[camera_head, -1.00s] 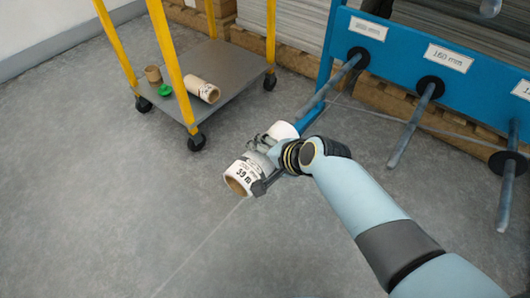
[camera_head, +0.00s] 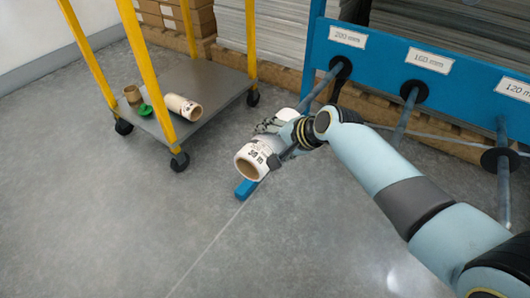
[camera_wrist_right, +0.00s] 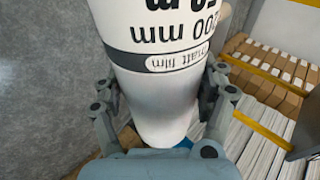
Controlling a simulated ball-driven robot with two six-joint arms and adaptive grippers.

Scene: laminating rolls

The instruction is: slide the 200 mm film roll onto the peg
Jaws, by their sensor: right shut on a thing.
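The white 200 mm film roll (camera_head: 258,154) has black print and a brown core, whose open near end faces me. My right gripper (camera_head: 271,142) is shut around its middle and holds it above the floor. The wrist view shows the roll (camera_wrist_right: 160,55), with "200 mm" printed on it, between the fingers of my right gripper (camera_wrist_right: 163,92). The peg (camera_head: 322,86) under the "200 mm" sign slants down from the blue rack toward the roll's far end. They meet in the picture; whether the peg's tip is inside the core is hidden. My left gripper is out of view.
Blue rack (camera_head: 390,52) has more pegs, 160 mm (camera_head: 405,118) and 120 mm (camera_head: 503,185), to the right. A yellow-posted cart (camera_head: 215,85) at left carries another roll (camera_head: 183,107). Open floor lies in front.

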